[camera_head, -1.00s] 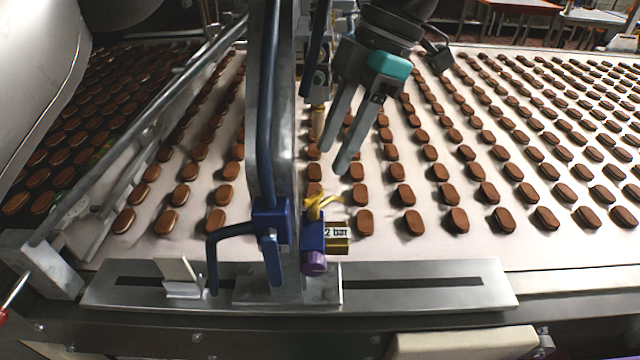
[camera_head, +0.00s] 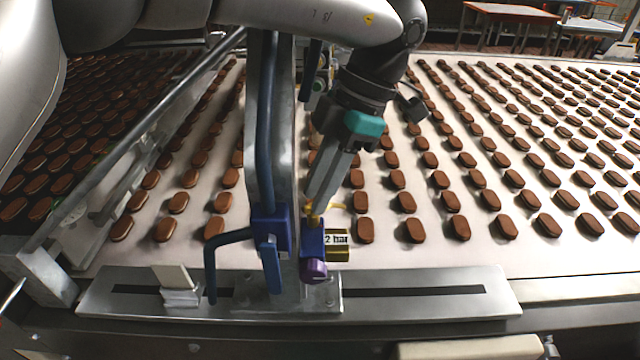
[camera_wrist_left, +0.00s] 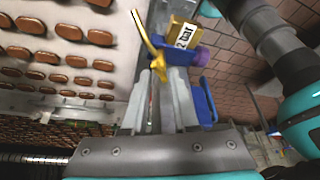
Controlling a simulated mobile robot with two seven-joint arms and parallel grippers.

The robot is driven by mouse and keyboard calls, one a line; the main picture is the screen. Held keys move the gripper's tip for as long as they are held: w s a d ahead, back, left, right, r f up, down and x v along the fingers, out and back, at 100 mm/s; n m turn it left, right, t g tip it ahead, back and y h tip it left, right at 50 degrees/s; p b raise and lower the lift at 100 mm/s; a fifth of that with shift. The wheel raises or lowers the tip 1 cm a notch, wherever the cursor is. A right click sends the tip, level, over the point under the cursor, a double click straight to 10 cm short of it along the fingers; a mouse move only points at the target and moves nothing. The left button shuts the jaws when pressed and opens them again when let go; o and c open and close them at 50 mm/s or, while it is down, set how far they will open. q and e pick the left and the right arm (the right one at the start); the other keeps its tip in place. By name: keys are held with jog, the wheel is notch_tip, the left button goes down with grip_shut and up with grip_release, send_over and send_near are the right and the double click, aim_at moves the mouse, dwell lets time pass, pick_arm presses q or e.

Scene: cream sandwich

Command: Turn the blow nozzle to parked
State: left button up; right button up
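The blow nozzle (camera_head: 335,207) is a thin yellow tube on a blue block (camera_head: 312,240) with a brass part labelled "2 bar" (camera_head: 337,240) and a purple knob (camera_head: 313,270). In the head view the tube points right over the belt. My left gripper (camera_head: 312,208) reaches down to the nozzle's yellow base, its fingers looking nearly in line. In the left wrist view the fingertips (camera_wrist_left: 165,78) are at the yellow base, and the nozzle tube (camera_wrist_left: 145,35) slants up left. Whether the fingers touch or grip it is unclear. My right gripper is out of view.
A grey upright post (camera_head: 272,120) with a blue hose and blue clamp stands left of the nozzle. Rows of brown biscuits (camera_head: 450,200) lie on the pale belt. A metal rail (camera_head: 400,307) with a slot runs along the front, carrying a small pale tab (camera_head: 172,275).

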pick_arm(q)
grip_shut()
dwell(1.4)
jog(key=shift+o, duration=1.9)
grip_release()
jog(key=p+v, duration=0.4)
jog(key=v, duration=1.1)
jog(key=shift+p, duration=0.3)
jog(key=shift+r, duration=0.1)
